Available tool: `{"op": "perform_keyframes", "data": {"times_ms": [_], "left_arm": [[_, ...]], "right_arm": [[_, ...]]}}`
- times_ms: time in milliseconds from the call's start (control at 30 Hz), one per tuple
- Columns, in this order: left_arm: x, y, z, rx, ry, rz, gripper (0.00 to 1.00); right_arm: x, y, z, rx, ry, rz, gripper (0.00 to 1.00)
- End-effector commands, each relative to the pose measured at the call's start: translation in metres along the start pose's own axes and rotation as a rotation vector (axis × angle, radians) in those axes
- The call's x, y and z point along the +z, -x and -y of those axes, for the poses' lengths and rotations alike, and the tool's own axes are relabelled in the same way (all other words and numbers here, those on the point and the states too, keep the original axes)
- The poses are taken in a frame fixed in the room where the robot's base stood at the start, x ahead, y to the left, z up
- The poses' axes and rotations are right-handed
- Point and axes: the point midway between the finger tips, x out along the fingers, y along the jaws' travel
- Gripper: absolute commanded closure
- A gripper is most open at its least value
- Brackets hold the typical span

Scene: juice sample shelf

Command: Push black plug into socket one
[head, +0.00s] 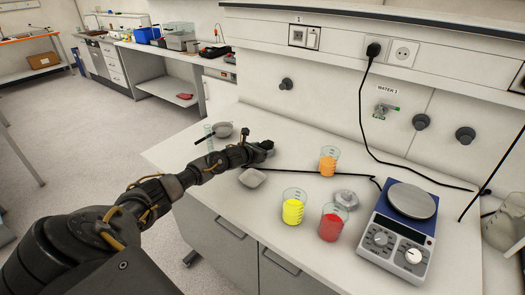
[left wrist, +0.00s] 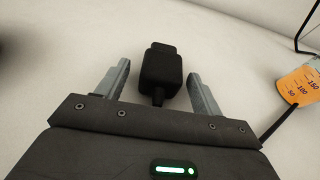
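A black plug (left wrist: 162,68) lies between the two grey fingers of my left gripper (left wrist: 159,72) in the left wrist view. The fingers are apart, with a visible gap on each side of the plug. In the head view my left gripper (head: 266,148) is low over the white bench, and it largely hides the plug. A black cable (head: 310,173) runs right from there toward the scale. Socket one (head: 304,37) is on the wall panel under a "1" label, far above the gripper. My right gripper is not in view.
Beakers of orange (head: 328,160), yellow (head: 293,207) and red (head: 332,224) liquid stand right of my left gripper. Another black plug (head: 373,50) sits in the wall beside an empty white socket (head: 403,53).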

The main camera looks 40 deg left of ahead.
Motion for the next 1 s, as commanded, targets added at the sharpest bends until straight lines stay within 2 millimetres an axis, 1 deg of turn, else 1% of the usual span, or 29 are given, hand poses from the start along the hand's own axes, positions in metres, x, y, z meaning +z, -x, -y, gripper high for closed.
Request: {"op": "perform_keyframes", "data": {"times_ms": [33,400,433,467,667,1000], "left_arm": [[0.000,0.000,0.000,0.000,0.000,0.000,0.40],[0.000,0.000,0.000,0.000,0.000,0.000,0.89],[0.000,0.000,0.000,0.000,0.000,0.001,0.89],[0.000,0.000,0.000,0.000,0.000,0.001,0.94],[0.010,0.003,0.000,0.000,-0.001,0.001,0.94],[0.043,0.016,0.000,0.000,-0.001,0.000,0.94]], "right_arm": [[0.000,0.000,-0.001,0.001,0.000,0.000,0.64],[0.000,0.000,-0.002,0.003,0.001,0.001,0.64],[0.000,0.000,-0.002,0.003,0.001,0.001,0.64],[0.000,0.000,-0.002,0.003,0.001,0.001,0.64],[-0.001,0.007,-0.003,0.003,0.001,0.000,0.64],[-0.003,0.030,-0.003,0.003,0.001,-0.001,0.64]]}}
